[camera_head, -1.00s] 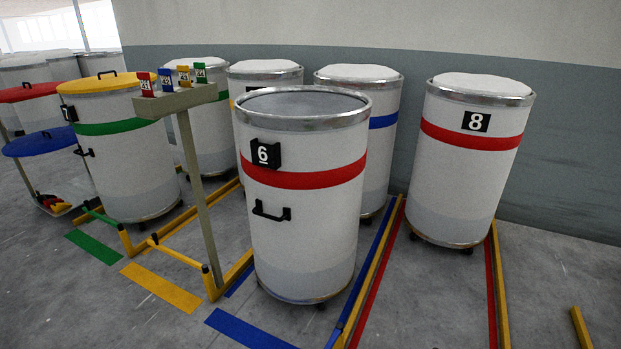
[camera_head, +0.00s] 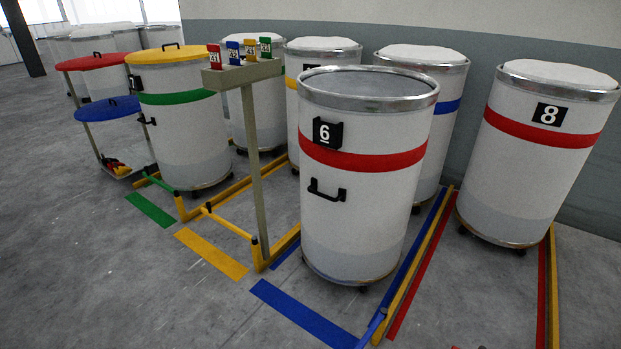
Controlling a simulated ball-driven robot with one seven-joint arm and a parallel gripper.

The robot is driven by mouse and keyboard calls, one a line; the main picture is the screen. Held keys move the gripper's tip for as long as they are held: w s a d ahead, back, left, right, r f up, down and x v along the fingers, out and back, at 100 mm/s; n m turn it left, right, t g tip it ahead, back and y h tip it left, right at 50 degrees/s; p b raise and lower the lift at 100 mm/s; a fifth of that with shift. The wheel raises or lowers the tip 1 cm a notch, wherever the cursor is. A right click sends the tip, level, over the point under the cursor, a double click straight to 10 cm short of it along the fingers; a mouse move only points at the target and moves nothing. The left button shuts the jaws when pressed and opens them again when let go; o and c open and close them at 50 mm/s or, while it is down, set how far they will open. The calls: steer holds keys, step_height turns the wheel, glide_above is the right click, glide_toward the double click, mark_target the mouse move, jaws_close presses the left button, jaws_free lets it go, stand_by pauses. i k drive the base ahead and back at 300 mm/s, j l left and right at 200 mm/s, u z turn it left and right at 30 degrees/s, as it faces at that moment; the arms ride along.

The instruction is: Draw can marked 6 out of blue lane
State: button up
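The can marked 6 (camera_head: 362,210) is a tall white drum with a red band, a metal rim, an open top and small castors. It stands upright at the front of the blue lane. Its black handle (camera_head: 327,190) and number plate (camera_head: 327,133) face me. The blue lane is edged by a blue floor stripe (camera_head: 302,314) in front and a blue and yellow rail (camera_head: 412,268) on its right. A blue-banded can (camera_head: 430,150) stands behind can 6, partly hidden by it. My gripper is not in view.
Can 8 (camera_head: 532,160) stands right, in the red-marked lane. A post with numbered coloured tags (camera_head: 257,170) stands just left of can 6. A low yellow bar (camera_head: 228,226) crosses the yellow lane. A green-banded can (camera_head: 182,125) and lid racks (camera_head: 108,108) stand left. The front-left floor is clear.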

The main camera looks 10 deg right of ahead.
mark_target(361, 158)
steer(key=i+j+u, duration=0.65)
steer(key=u, duration=0.15)
steer(key=i+j+u, duration=0.1)
steer(key=i+u, duration=0.35)
steer(key=i+j, duration=0.1)
steer(key=i, duration=0.65)
steer(key=i+z, duration=0.25)
steer(key=z, duration=0.25)
steer(key=i+z, duration=0.3)
steer(key=z, duration=0.15)
steer(key=i+j+z, duration=0.15)
steer(key=z, duration=0.35)
steer(key=i+l+z, duration=0.1)
steer(key=i+z, duration=0.4)
steer(key=z, duration=0.2)
steer(key=i+z, duration=0.35)
steer(key=k, duration=0.05)
